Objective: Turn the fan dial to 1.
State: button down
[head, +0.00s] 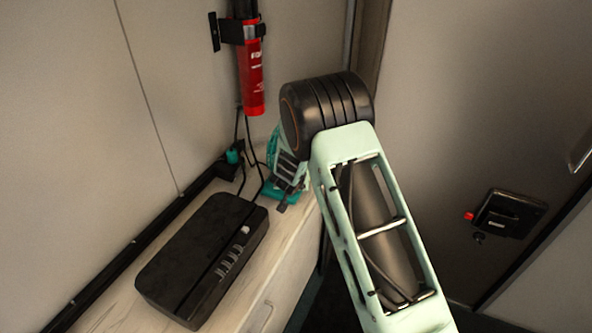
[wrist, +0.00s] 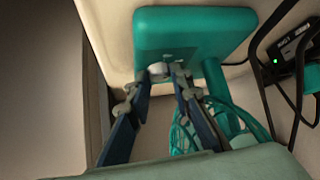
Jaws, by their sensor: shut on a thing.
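The fan is teal and stands at the far end of the wooden counter. In the wrist view I see its flat base (wrist: 215,30) and part of its wire cage (wrist: 190,128). A small pale dial (wrist: 158,68) sits on the base. My gripper (wrist: 161,75) has one finger on each side of the dial and is shut on it. The dial's marks and pointer cannot be read. In the head view my arm hides much of the fan, and part of its base (head: 272,192) shows beside my gripper (head: 282,207).
A black box (head: 200,255) with switches lies on the counter (head: 105,315), nearer than the fan. A red fire extinguisher (head: 252,75) hangs on the wall above. Black cables run behind the fan to a device with a green light (wrist: 288,62). A door with a black latch (head: 508,215) is at right.

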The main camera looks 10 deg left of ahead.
jog(key=shift+m+h+p, duration=0.5)
jog(key=shift+m+p, duration=0.1)
jog(key=shift+p, duration=1.05)
jog(key=c, duration=1.7)
grip_release()
jog(key=shift+c, duration=0.2)
jog(key=b, duration=0.3)
jog(key=n+y+b, duration=0.1)
jog(key=b, duration=0.2)
jog(key=shift+d+f, duration=0.1)
jog(key=shift+f, duration=0.2)
jog(key=n+y+b, duration=0.1)
jog(key=n+b, duration=0.1)
jog(key=b, duration=0.3)
jog(key=n+y+b, duration=0.1)
jog(key=b, duration=0.5)
jog(key=shift+w+d+n+y, duration=0.15)
jog(key=shift+d+n+y, duration=0.2)
jog(key=shift+n+y, duration=0.05)
